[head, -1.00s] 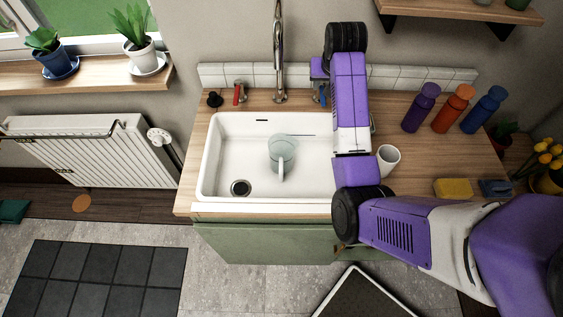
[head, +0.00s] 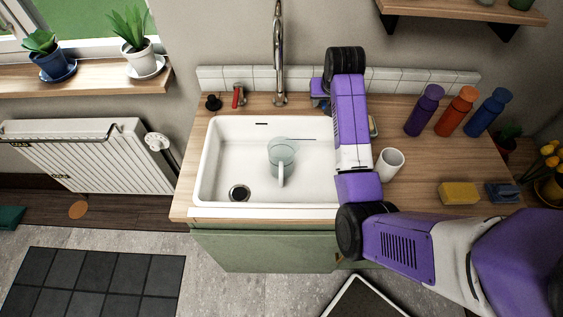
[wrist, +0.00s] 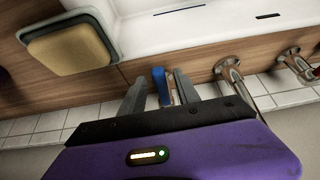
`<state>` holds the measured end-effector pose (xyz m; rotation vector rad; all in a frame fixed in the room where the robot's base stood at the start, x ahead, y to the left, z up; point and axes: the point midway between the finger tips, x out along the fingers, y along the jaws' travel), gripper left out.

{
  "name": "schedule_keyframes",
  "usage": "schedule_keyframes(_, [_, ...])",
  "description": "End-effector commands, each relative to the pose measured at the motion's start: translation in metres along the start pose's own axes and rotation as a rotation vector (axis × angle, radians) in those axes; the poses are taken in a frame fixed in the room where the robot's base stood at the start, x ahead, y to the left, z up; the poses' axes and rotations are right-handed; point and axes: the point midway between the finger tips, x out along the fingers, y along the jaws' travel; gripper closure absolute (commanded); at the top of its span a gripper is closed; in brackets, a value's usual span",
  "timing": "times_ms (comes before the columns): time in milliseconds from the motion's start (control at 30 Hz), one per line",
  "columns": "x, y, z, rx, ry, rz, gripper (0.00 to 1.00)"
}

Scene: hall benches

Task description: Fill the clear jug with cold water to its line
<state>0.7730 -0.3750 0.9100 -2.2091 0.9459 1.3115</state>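The clear jug (head: 283,152) stands in the white sink (head: 228,152), handle toward the front. I cannot make out its line or any water in it. The tall tap spout (head: 279,55) rises behind the sink. The red tap handle (head: 238,96) is left of the spout. The blue tap handle (wrist: 161,87) is right of it, seen in the wrist view and largely hidden by my arm in the head view. My gripper (wrist: 157,92) is open, its fingers on either side of the blue handle, with the right finger very close to it.
A white cup (head: 389,165), a yellow sponge (head: 459,193) and a blue item (head: 502,193) are on the counter to the right. Purple (head: 424,110), orange (head: 457,111) and blue (head: 486,112) bottles stand behind them. A sponge on a dish (wrist: 68,48) is near my gripper.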

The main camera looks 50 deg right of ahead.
Motion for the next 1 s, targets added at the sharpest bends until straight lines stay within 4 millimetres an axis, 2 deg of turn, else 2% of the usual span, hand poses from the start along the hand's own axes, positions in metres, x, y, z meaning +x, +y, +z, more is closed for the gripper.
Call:
schedule_keyframes(600, [0.0,0.018,-0.002,-0.222,-0.001,-0.123,0.62])
schedule_keyframes(1000, [0.001,0.019,-0.002,-0.24,0.0,-0.132,0.62])
